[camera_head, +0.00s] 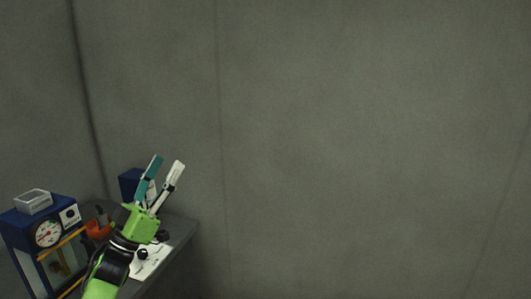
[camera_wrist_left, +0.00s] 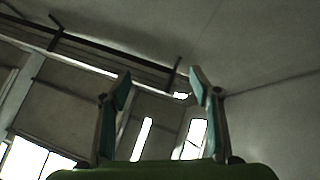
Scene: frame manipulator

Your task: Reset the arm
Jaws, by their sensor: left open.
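My left gripper (camera_head: 167,168) has a green body with teal and white fingers. In the head view it is raised above the grey table at the lower left. Its fingers point up and stand apart, with nothing between them. In the left wrist view the two fingers of my left gripper (camera_wrist_left: 158,85) also stand apart, with ceiling and bright windows behind them. My right gripper does not show in either view.
The grey table (camera_head: 180,230) carries a blue scale (camera_head: 47,232) with a round dial and a metal tray (camera_head: 33,201) on top. A red-orange object (camera_head: 98,228) and a dark blue box (camera_head: 130,184) sit near my arm. The plain grey wall (camera_head: 370,140) fills the right; no objects show there.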

